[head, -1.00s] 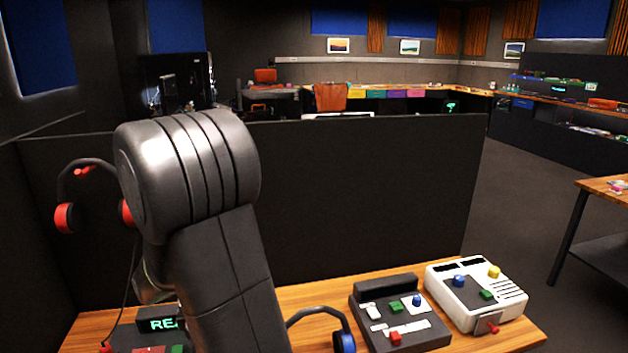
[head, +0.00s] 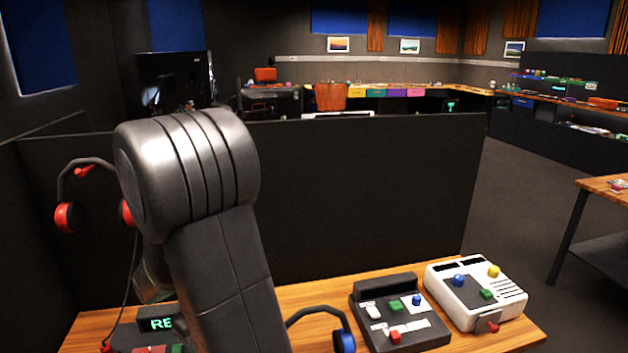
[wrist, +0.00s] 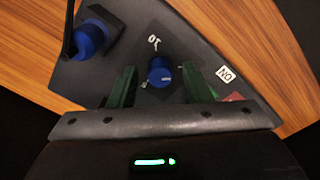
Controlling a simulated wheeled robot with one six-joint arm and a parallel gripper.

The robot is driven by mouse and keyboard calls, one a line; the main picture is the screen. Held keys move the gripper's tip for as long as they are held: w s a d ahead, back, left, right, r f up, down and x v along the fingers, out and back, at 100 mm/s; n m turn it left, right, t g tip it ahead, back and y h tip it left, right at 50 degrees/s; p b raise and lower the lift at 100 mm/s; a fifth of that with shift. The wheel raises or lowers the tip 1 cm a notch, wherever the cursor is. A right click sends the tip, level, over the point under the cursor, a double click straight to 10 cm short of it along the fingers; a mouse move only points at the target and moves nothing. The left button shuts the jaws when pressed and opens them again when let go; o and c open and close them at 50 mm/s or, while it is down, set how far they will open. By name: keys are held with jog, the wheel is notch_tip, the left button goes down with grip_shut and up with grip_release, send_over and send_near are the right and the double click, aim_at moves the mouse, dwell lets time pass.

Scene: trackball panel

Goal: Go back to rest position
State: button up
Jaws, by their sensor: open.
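My gripper (wrist: 160,85) is open, its two dark green fingers apart in the wrist view. A blue knob (wrist: 160,72) shows between the fingers, with gaps on both sides; I cannot tell how far below the fingertips it is. The knob sits on a dark panel (wrist: 120,60) with white markings. In the head view, part of a dark panel with a green-lit display (head: 157,324) shows at lower left. My arm hides the rest of it, and my gripper is hidden there.
A blue cylindrical part (wrist: 88,38) stands near the knob. Red headphones (head: 66,216) hang on the black partition (head: 370,190). Blue headphones (head: 344,341), a dark button box (head: 424,331) and a white button box (head: 500,292) are on the wooden desk (head: 300,296).

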jog(key=m, duration=0.4)
jog(key=shift+m, duration=2)
jog(key=shift+r, duration=0.1)
